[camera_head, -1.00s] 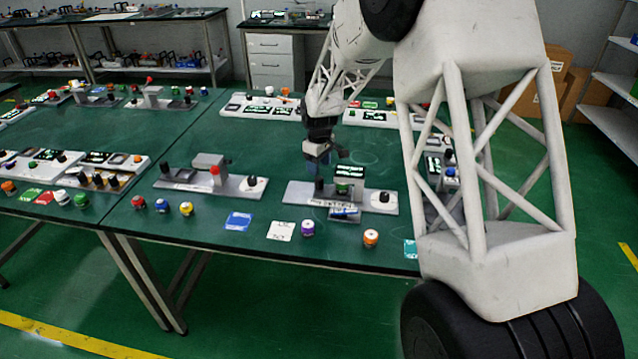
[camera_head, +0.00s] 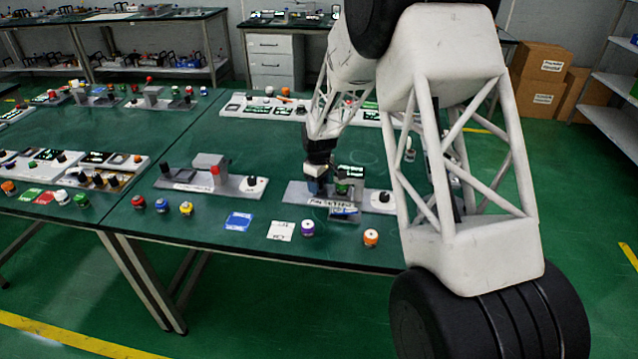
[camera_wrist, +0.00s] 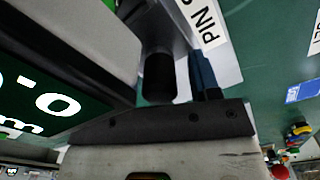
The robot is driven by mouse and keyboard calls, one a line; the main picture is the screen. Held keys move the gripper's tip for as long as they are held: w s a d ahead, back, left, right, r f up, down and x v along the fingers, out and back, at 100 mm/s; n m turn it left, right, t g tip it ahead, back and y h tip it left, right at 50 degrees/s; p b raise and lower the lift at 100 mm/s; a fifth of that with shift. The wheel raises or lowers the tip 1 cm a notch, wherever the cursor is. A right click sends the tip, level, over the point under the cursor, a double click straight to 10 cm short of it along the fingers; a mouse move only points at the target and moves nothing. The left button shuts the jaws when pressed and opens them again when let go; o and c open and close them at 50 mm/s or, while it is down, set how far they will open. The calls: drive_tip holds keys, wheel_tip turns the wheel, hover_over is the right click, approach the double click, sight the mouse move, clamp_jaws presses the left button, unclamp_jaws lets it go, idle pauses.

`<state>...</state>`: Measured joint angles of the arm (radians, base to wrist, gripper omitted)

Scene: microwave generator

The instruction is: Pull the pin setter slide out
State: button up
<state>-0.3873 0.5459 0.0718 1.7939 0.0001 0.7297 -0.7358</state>
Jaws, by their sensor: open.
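The pin setter unit (camera_head: 298,194) is a grey base plate on the green table, with a label reading "PIN SETTER" on its front edge. In the wrist view, part of a "PIN S" label (camera_wrist: 207,22) shows at the top. A short black upright knob (camera_wrist: 160,76) stands close in front of the gripper's dark body. My gripper (camera_head: 318,186) is open, low over the left part of the unit. A blue finger (camera_wrist: 204,75) shows just right of the knob; the other finger is hard to make out. Whether the knob lies between the fingers is unclear.
A small display (camera_head: 351,171) and a black round knob (camera_head: 384,196) sit on the unit's right side. A similar grey unit (camera_head: 178,185) stands to the left. Purple (camera_head: 308,228) and orange (camera_head: 371,238) buttons stand in front. Bare table lies between the units.

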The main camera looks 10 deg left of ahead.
drive_tip(key=shift+c, duration=0.5)
clamp_jaws()
drive_tip(key=a, duration=0.9)
drive_tip(key=shift+a, duration=0.25)
drive_tip(key=shift+o, duration=0.5)
unclamp_jaws()
drive_tip(key=shift+r, duration=0.1)
wheel_tip(320, 180, up, 8)
drive_tip(key=shift+f, duration=0.2)
